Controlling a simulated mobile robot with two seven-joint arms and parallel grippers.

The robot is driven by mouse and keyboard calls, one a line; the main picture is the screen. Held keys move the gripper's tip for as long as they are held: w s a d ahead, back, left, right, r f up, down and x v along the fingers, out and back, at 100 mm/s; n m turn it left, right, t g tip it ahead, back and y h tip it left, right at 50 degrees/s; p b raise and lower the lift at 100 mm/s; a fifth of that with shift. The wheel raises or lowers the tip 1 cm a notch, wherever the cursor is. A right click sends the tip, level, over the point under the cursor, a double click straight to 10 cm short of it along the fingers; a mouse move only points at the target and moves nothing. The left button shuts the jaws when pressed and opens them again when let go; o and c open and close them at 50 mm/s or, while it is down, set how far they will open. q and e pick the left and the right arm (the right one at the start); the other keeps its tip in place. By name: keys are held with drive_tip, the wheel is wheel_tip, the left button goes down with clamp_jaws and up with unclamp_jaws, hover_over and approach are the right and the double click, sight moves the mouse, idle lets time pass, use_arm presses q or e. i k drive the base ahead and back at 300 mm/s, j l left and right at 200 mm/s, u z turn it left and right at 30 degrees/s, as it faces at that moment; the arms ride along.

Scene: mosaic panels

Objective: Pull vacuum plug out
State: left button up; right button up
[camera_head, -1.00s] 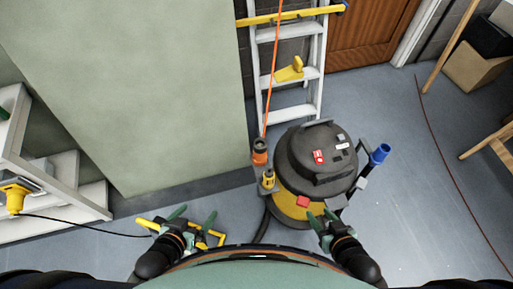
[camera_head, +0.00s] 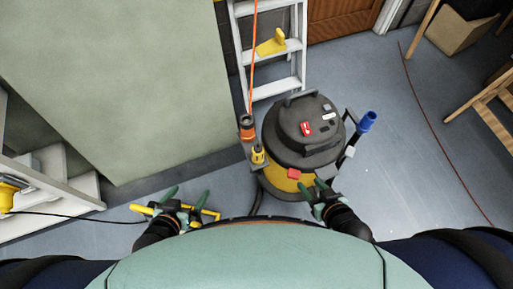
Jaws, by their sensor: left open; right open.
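The vacuum (camera_head: 300,135) stands on the floor right of centre, with a dark grey lid and a yellow lower body. An orange and black connector (camera_head: 247,128) hangs at its left on an orange cord (camera_head: 253,70). A yellow and black piece (camera_head: 258,156) sits just below the connector; I cannot tell which part is the vacuum plug. My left gripper (camera_head: 187,194) is open and empty, left of and below the connector. My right gripper (camera_head: 314,188) is open at the vacuum's lower front; I cannot tell whether it touches.
A yellow item (camera_head: 140,209) shows beside and behind my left gripper. A black cord (camera_head: 70,215) runs left to a yellow tool (camera_head: 10,196) by white shelves (camera_head: 45,190). A ladder (camera_head: 275,50) stands behind the vacuum. The floor to the right is mostly clear.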

sight(258, 153)
drive_tip(key=l+u, duration=0.6)
drive_tip(key=u, duration=0.15)
drive_tip(key=k+l+u, duration=0.15)
drive_tip(key=u, duration=0.2)
drive_tip(key=l, duration=0.1)
